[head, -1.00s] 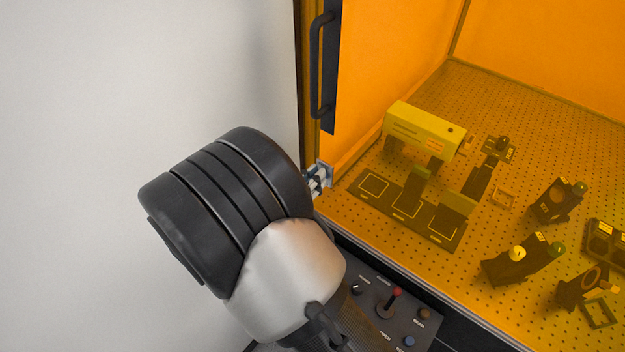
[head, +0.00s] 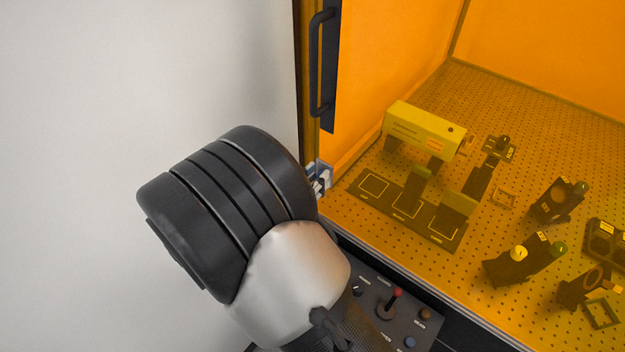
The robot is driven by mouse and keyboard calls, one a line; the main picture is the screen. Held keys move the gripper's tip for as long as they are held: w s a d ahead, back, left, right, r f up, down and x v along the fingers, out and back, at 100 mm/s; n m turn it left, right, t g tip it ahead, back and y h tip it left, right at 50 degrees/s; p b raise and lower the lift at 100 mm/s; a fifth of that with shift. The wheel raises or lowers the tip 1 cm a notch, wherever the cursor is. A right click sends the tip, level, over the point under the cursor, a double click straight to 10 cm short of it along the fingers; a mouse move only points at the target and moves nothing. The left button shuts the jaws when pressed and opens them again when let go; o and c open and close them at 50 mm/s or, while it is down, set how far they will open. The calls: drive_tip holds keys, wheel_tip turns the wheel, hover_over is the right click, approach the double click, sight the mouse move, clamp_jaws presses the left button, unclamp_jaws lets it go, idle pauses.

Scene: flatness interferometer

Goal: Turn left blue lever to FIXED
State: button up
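A small blue-and-white fitting (head: 319,178) sits low on the cabinet's left front post, just right of my arm. It may be the left blue lever with its plate, but it is partly hidden and too small to read its setting or any FIXED label. My arm's black and silver link (head: 290,262) fills the lower middle and stands in front of the fitting's left side. My gripper cannot be made out; it seems hidden behind this link. Whether it touches the fitting cannot be seen.
A control panel (head: 372,325) with a red-topped lever (head: 397,293) and knobs lies below right of my arm. Behind the orange window, a perforated table (head: 560,110) carries a yellow instrument (head: 425,130) and several optic mounts. A black door handle (head: 321,62) stands above the fitting.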

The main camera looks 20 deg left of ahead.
drive_tip(key=shift+o, duration=0.4)
drive_tip(key=v, duration=1.2)
